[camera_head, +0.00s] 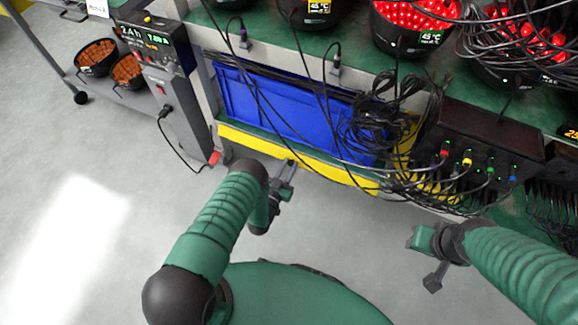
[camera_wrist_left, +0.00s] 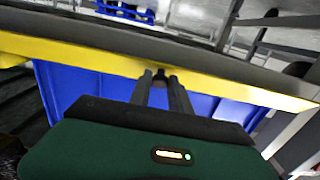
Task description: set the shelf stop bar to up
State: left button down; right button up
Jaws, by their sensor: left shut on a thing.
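The yellow stop bar (camera_head: 248,144) runs along the front of the lower shelf, below the front of the blue bin (camera_head: 262,106). In the left wrist view the bar (camera_wrist_left: 90,56) crosses the picture at a slant, with the blue bin (camera_wrist_left: 215,108) beside it. My left gripper (camera_head: 289,166) is at the bar's front edge, near its middle. In the left wrist view its fingers (camera_wrist_left: 160,76) are closed together on a small dark part at the bar's edge. My right gripper (camera_head: 421,240) hangs over the floor at the right, away from the bar; its jaw gap is unclear.
Loose black cables (camera_head: 385,125) drape over the blue bin and the bar's right part. A dark box with coloured plugs (camera_head: 480,160) stands right of them. A control cabinet (camera_head: 170,105) stands left of the shelf. The grey floor (camera_head: 95,190) at the left is clear.

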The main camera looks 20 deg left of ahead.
aim_at(294, 157)
pick_arm(q)
jog(key=shift+r, duration=0.15)
jog(key=shift+r+g+p, duration=0.25)
jog(key=shift+g+p, duration=0.05)
jog(key=shift+p, duration=0.4)
notch_tip(294, 157, up, 3)
jog(key=g+p, duration=0.4)
jog(key=p, duration=0.4)
jog(key=shift+f, duration=0.2)
jog(key=shift+r+g+p, duration=0.2)
jog(key=shift+g+p, duration=0.75)
jog(key=shift+g, duration=0.15)
jog(key=shift+w, duration=0.1)
jog(key=c, duration=1.2)
grip_release()
jog(key=shift+f, duration=0.1)
jog(key=shift+c, duration=0.2)
